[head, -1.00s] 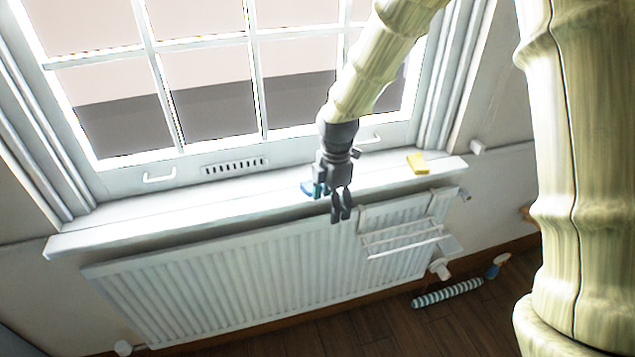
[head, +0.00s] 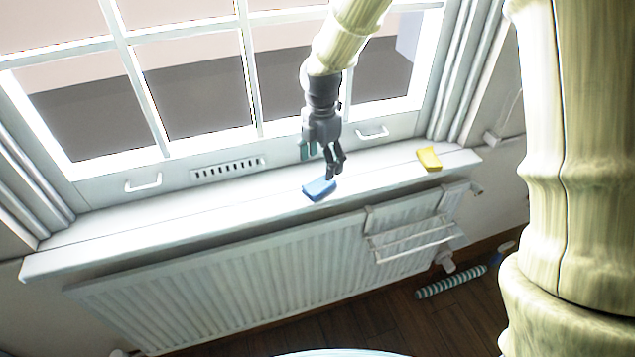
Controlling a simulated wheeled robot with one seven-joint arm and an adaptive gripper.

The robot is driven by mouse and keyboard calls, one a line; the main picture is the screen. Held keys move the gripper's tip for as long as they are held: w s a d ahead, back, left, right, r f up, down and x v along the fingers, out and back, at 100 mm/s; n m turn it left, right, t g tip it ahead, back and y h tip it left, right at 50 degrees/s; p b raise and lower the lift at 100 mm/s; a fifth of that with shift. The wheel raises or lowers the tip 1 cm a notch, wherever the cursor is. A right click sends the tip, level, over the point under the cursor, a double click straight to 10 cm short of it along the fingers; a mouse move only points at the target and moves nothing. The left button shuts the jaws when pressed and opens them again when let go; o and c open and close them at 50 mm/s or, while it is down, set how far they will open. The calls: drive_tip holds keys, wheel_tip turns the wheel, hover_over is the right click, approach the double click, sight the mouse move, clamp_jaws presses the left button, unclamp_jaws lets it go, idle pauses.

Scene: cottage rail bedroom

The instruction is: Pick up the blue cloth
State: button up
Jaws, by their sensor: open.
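The blue cloth (head: 318,189) lies on the white windowsill (head: 150,228), near its front edge, as a small folded block. My gripper (head: 334,176) is open and empty, with its dark fingers pointing down just above and to the right of the cloth. The fingertips appear close to the cloth's back right corner; I cannot tell whether they touch it. No part of the cloth is clearly between the fingers.
A yellow sponge-like block (head: 429,158) lies on the sill to the right. A white radiator (head: 230,275) with a small drying rack (head: 410,240) is below. A striped roll (head: 452,282) lies on the wooden floor. The sill's left part is clear.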

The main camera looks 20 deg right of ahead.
sight(322, 179)
drive_tip(key=shift+w+d+f, duration=0.1)
drive_tip(key=shift+d+f, duration=0.05)
drive_tip(key=shift+f, duration=0.8)
drive_tip(key=shift+f+p, duration=0.3)
drive_tip(key=shift+f, duration=0.15)
drive_tip(key=shift+f+p, duration=0.6)
drive_tip(key=shift+f, duration=1.6)
drive_tip(key=shift+c, duration=0.4)
drive_tip(key=c, duration=1)
